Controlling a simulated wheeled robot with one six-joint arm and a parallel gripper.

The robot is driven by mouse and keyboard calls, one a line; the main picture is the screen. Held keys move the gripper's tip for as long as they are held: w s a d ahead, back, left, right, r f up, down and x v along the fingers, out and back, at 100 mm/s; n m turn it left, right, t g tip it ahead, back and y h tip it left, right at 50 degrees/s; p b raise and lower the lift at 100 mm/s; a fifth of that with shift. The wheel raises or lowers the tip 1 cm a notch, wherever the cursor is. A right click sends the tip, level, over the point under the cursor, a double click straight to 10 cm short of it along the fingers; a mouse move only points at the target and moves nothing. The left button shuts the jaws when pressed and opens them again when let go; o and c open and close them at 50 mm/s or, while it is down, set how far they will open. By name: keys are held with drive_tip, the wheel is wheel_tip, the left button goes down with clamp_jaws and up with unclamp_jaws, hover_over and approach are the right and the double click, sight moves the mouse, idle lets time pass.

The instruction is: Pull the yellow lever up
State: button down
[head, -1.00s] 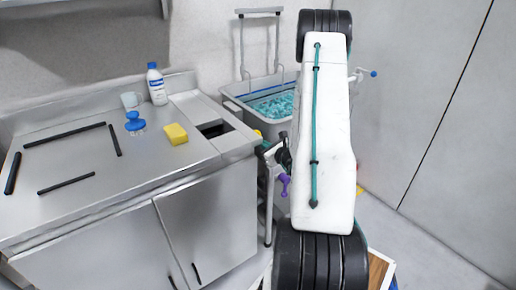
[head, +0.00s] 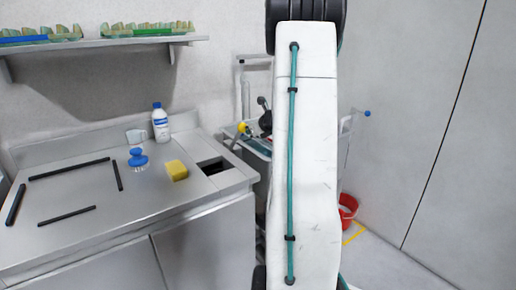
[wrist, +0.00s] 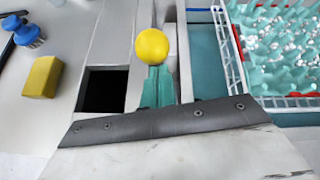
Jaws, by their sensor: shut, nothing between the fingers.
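The yellow lever shows as a round yellow knob (head: 241,127) on a thin grey rod in the head view, just left of my arm and above the counter's right end. In the wrist view the yellow knob (wrist: 152,46) sits at the tips of my gripper (wrist: 158,72). The teal fingers are shut with nothing between them. Whether they touch the knob I cannot tell. The lever's base is hidden, and my white arm covers much of the middle of the head view.
A steel counter (head: 100,225) holds a yellow sponge (head: 177,170), a blue brush (head: 138,158), a white bottle (head: 160,122) and black bars. A bin of teal pieces (wrist: 280,40) lies right of the gripper. A red bucket (head: 348,208) stands on the floor at right.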

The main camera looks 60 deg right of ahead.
drive_tip(key=w+r, duration=0.1)
drive_tip(key=w+d+r, duration=0.1)
drive_tip(key=r, duration=0.1)
drive_tip(key=w+r, duration=0.1)
drive_tip(key=w, duration=0.1)
drive_tip(key=shift+w+d+r, duration=0.1)
drive_tip(key=shift+d+r, duration=0.05)
drive_tip(key=shift+d, duration=0.25)
drive_tip(key=shift+w+r, duration=0.4)
drive_tip(key=shift+r, duration=0.15)
drive_tip(key=shift+s+f, duration=0.15)
drive_tip(key=shift+s, duration=0.1)
drive_tip(key=d+r+v, duration=0.1)
drive_tip(key=v, duration=1)
drive_tip(key=shift+d, duration=0.15)
drive_tip(key=shift+w+r, duration=0.1)
